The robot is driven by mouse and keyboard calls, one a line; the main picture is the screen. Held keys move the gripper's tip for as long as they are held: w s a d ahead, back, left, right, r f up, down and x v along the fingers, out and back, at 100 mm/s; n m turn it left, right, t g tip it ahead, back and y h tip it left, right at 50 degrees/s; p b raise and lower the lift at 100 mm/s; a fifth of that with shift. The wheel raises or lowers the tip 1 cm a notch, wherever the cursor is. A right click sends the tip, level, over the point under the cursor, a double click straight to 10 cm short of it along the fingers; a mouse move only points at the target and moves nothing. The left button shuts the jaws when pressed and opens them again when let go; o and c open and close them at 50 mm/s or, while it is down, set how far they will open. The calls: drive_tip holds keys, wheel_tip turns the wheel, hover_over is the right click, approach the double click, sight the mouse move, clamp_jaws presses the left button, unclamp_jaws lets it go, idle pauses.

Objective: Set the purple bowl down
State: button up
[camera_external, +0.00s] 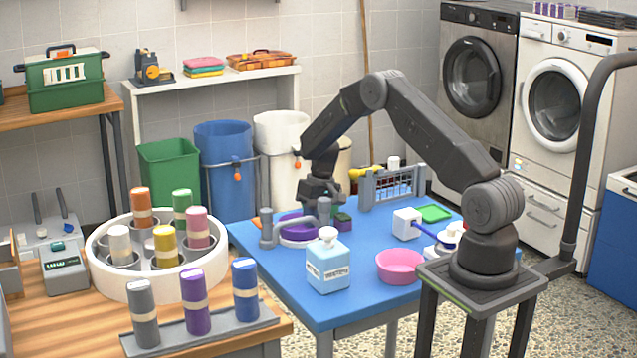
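The purple bowl (293,222) is at the far left part of the blue table (252,262). It sits at or just above a pale round base; I cannot tell whether it touches. My gripper (322,202) points down at the bowl's right rim. Its fingertips are small and partly hidden, so I cannot tell whether they are shut on the rim.
A pale blue bottle (328,262) and a pink bowl (400,265) stand nearer the front. A small dark green and purple block (343,219) lies just right of the gripper. A grey rack (392,187), a white box (407,223) and a green tray (434,213) are further right.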

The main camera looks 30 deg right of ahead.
drive_tip(key=shift+s+d+f, duration=0.1)
drive_tip(key=shift+d+f, duration=0.2)
drive_tip(key=shift+f, duration=0.2)
drive_tip(key=s+d+r+t, duration=0.1)
drive_tip(key=s+d+r, duration=0.1)
drive_tip(key=r, duration=0.9)
drive_tip(key=s+d+r, duration=0.2)
drive_tip(key=r, duration=0.9)
drive_tip(key=s+d+r+m+t+h, duration=0.1)
drive_tip(key=s+d+r+t, duration=0.15)
drive_tip(key=s+r, duration=0.6)
drive_tip(key=s+d+m+t+h, duration=0.1)
drive_tip(key=s+d, duration=0.3)
drive_tip(key=s, duration=1.5)
drive_tip(key=shift+s+d+r+t+h, duration=0.2)
drive_tip(key=shift+s+r+t+h, duration=0.15)
drive_tip(key=shift+t, duration=0.4)
drive_tip(key=shift+f, duration=0.1)
